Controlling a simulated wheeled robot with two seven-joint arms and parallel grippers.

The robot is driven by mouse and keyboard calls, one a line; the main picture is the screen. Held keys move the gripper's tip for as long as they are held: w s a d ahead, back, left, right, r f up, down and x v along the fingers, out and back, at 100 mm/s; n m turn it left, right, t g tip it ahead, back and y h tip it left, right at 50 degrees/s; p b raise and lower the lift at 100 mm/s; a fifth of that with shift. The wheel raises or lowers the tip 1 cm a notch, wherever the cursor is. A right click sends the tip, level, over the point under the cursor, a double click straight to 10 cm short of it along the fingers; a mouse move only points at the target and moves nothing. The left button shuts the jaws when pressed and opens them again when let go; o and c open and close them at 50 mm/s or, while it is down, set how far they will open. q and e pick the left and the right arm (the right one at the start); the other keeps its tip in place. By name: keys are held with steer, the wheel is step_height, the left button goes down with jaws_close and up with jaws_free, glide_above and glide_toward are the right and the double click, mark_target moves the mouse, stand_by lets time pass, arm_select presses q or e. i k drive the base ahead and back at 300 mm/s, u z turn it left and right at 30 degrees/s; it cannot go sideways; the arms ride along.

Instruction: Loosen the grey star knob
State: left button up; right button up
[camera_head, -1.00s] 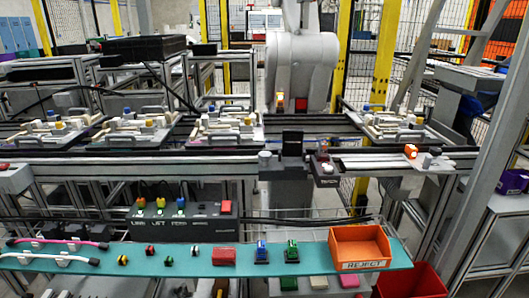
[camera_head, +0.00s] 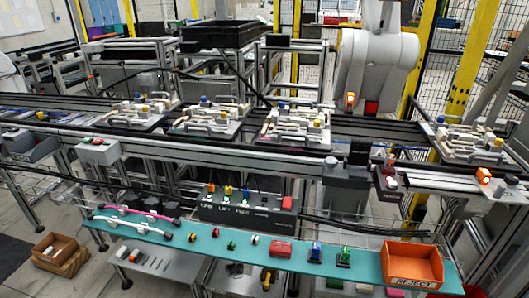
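No part of my left or right gripper shows in the head view. A small grey knob (camera_head: 331,161) sits on top of a dark block at the conveyor's front rail, right of centre. It is too small to tell if it is star-shaped. Another small pale knob (camera_head: 392,183) sits on a dark fixture (camera_head: 387,172) further right. Several pallets with pale fixtures, such as the one right of centre (camera_head: 298,140), stand on the conveyor. They carry yellow, blue and white knobs, too small to tell apart in shape.
A teal shelf (camera_head: 190,246) runs along the front with switches, cables and an orange reject bin (camera_head: 411,263). A black control box (camera_head: 245,209) stands behind it. A white robot arm (camera_head: 375,65) is beyond the conveyor.

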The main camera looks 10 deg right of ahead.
mark_target(330, 161)
steer(key=u, duration=3.25)
steer(key=k, duration=2.5)
steer(key=z, duration=1.2)
steer(key=i, duration=0.55)
